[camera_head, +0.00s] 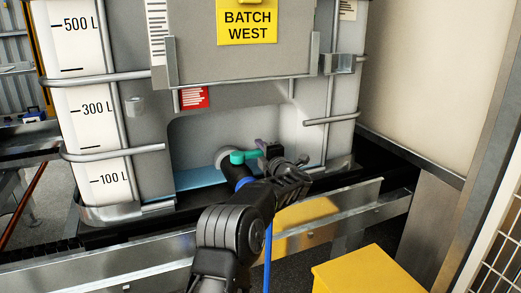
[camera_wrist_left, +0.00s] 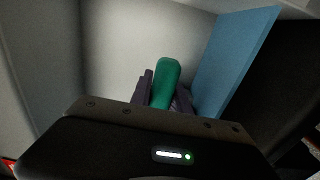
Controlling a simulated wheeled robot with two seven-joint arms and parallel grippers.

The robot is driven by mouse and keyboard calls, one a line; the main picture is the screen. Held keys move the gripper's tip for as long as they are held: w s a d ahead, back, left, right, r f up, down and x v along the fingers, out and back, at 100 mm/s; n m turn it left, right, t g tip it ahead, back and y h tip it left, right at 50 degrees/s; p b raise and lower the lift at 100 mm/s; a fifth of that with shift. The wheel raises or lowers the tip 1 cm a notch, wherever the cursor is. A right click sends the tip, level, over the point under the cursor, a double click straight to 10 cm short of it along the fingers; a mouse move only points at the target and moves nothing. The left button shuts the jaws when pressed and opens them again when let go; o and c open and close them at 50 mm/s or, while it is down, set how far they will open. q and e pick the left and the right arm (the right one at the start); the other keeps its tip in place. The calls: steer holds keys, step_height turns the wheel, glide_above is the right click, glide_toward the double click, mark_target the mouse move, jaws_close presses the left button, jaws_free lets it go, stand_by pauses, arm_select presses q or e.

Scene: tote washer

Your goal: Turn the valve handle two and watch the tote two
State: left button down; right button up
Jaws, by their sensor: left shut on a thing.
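The tote (camera_head: 135,150) is a large grey container in a metal tube cage, with a litre scale and a "BATCH WEST" label (camera_head: 247,25). A green valve handle (camera_head: 243,156) sits in the recess low on its front, by a round pale fitting (camera_head: 226,158). My left gripper (camera_head: 270,152) is at the handle, shut on it. In the left wrist view the green handle (camera_wrist_left: 166,83) stands between the two dark fingers of my left gripper (camera_wrist_left: 162,92). The fingers partly hide the handle. My right gripper is not in view.
A metal rail (camera_head: 150,252) runs below the tote. A yellow box (camera_head: 370,275) stands at the lower right, with a metal post (camera_head: 430,215) and white mesh (camera_head: 500,230) beyond. A blue panel (camera_wrist_left: 235,60) stands close to the fingers in the wrist view.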

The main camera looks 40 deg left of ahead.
arm_select(q)
steer(key=shift+f, duration=0.1)
stand_by(0.3)
steer(key=d+m+t+h+b, duration=0.1)
steer(key=t+b, duration=0.1)
steer(key=b, duration=0.1)
steer(key=shift+s+d+m, duration=0.1)
steer(key=shift+s+m, duration=0.05)
steer(key=shift+m, duration=0.15)
steer(key=c, duration=1.2)
jaws_free()
steer(key=shift+c, duration=0.2)
steer(key=v, duration=0.7)
steer(key=shift+s+d, duration=0.3)
